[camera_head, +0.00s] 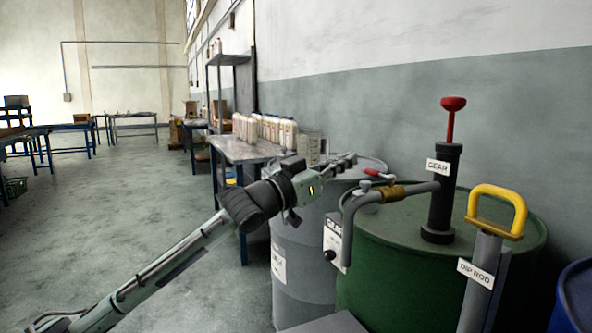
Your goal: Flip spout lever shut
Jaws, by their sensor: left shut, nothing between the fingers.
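The spout lever (379,175) is a small red handle on the spout (352,206), near its brass fitting (392,194). The grey spout pipe runs left from the black pump (441,194) on the green drum (390,262) and bends down at its outer end. My left gripper (350,160) is shut and empty. In the picture it is just left of the red lever and a little higher, with a small gap between them. I cannot tell the gap in depth. My right gripper is not in view.
A grey drum (300,262) stands left of the green one, behind my left gripper. A yellow-handled dip rod (497,212) stands at the front right. A blue drum (577,295) is at the right edge. White bottles (262,128) stand on a table behind.

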